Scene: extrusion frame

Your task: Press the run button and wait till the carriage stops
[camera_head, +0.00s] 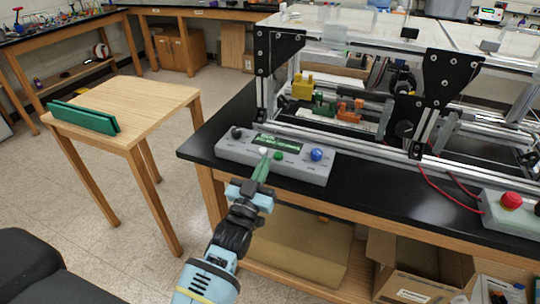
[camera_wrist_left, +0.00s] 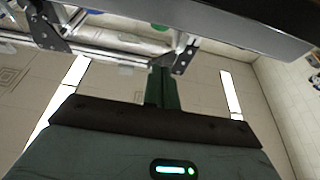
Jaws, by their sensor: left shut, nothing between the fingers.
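The grey control box (camera_head: 230,152) sits on the black bench top near its front edge. It has a lit green display (camera_head: 277,143), a black knob (camera_head: 237,132), a white button (camera_head: 263,151), a green button (camera_head: 278,156) and a blue button (camera_head: 316,154). Their labels are too small to read. My left gripper (camera_head: 264,164) is shut and empty. Its green fingertips are at the box's front, close to the white and green buttons; I cannot tell if they touch. The fingers also show in the left wrist view (camera_wrist_left: 162,88). I cannot clearly pick out the carriage within the extrusion frame (camera_head: 345,147). My right gripper is not in view.
A red button (camera_head: 511,200) stands on another grey box at right, with red wires near it. Yellow (camera_head: 302,87) and orange (camera_head: 349,110) parts sit inside the frame. A small wooden table (camera_head: 150,105) holds a green bar (camera_head: 84,117) at left. Cardboard boxes lie below the bench.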

